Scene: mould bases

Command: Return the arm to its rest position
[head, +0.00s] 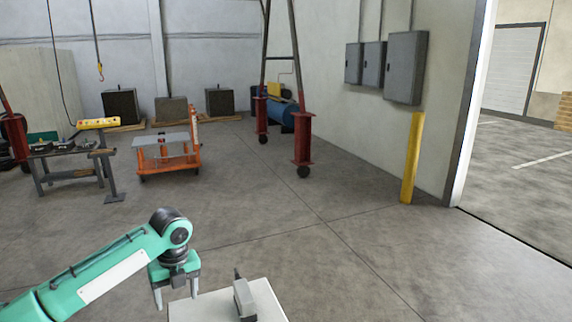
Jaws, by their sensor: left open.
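My left arm comes in from the lower left in green and black. Its left gripper (177,295) points down with two grey fingers spread apart and nothing between them. The gripper is beside the left edge of a white-topped surface (205,309) at the bottom of the view. A grey object with a dark upright tip (244,298) stands on that surface, to the right of the gripper and apart from it. My right gripper does not show.
An orange lift cart (168,155) and a workbench (68,165) stand further back on the left. A red gantry leg (302,138) and a yellow post (412,158) stand to the right. Several dark blocks (121,106) sit by the back wall. The middle floor is clear.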

